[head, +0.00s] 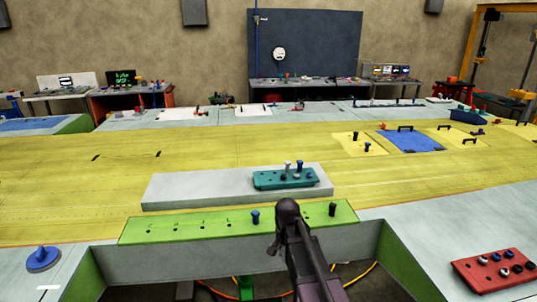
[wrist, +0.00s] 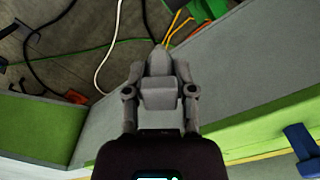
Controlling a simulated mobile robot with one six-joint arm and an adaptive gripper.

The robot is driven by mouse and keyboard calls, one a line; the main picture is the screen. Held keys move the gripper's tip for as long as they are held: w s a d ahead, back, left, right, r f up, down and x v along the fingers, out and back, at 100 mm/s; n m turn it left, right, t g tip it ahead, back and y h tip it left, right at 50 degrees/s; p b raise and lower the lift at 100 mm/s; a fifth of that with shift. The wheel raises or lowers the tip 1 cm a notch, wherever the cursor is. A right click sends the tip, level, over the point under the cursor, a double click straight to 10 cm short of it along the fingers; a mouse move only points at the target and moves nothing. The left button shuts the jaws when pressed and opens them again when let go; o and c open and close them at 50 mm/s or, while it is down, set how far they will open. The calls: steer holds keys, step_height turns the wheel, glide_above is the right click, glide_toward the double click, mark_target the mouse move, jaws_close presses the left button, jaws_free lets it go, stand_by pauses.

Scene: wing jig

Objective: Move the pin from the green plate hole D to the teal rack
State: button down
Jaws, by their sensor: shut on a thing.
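The green plate (head: 200,226) runs across the front of the yellow surface, with a row of small holes. A blue pin (head: 255,217) and a dark pin (head: 332,209) stand in it; hole letters are not readable. My gripper (wrist: 160,58) shows in the wrist view, its fingers closed together over the gap in front of the plate. It is shut on a pin, which is mostly hidden between the fingers. A blue pin also shows in the wrist view (wrist: 301,143), apart from the fingers. The teal rack (head: 268,182) stands on a grey block behind the plate, holding a pale pin, a blue pin and a dark pin.
The grey block (head: 190,188) has bare room left of the rack. A red block (head: 490,275) with several pins lies at the right front. A blue knob-like piece (head: 43,259) sits at the left front. Cables (wrist: 110,50) lie on the floor below the gap.

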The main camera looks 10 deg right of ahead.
steer(key=shift+a+r, duration=0.1)
steer(key=shift+a, duration=0.15)
